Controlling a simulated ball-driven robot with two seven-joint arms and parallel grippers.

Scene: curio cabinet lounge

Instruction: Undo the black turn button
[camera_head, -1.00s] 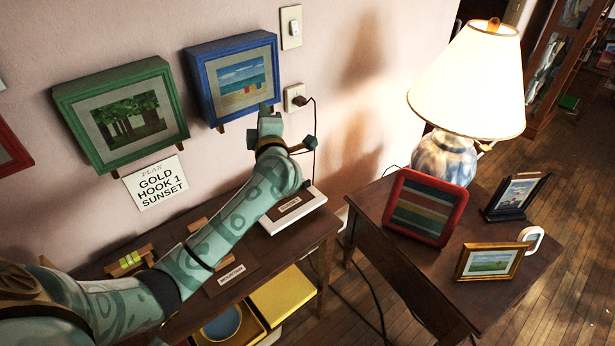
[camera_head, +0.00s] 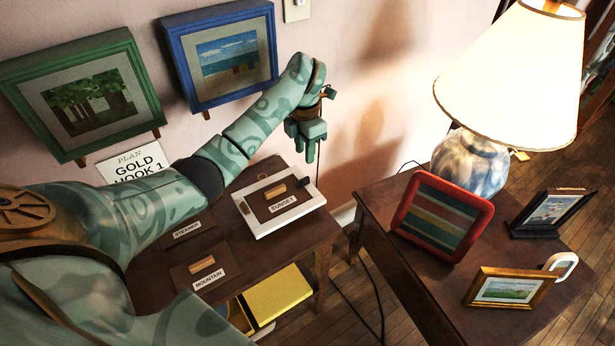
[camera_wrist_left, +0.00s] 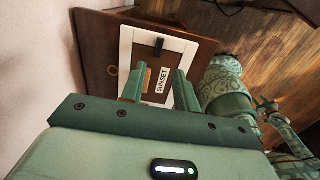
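A white picture frame (camera_head: 250,216) lies face down on the low wooden table, with a brown back panel labelled SUNSET and a tan tab. Teal arm parts at that view's right may include my right gripper, too small to read.
Brown panels labelled STEAMER (camera_head: 187,229) and MOUNTAIN (camera_head: 205,272) lie nearby. Green (camera_head: 75,97) and blue (camera_head: 221,55) frames hang on the wall. A side table at right holds a lamp (camera_head: 510,75), a red frame (camera_head: 441,216) and smaller frames. A yellow box (camera_head: 276,292) sits below.

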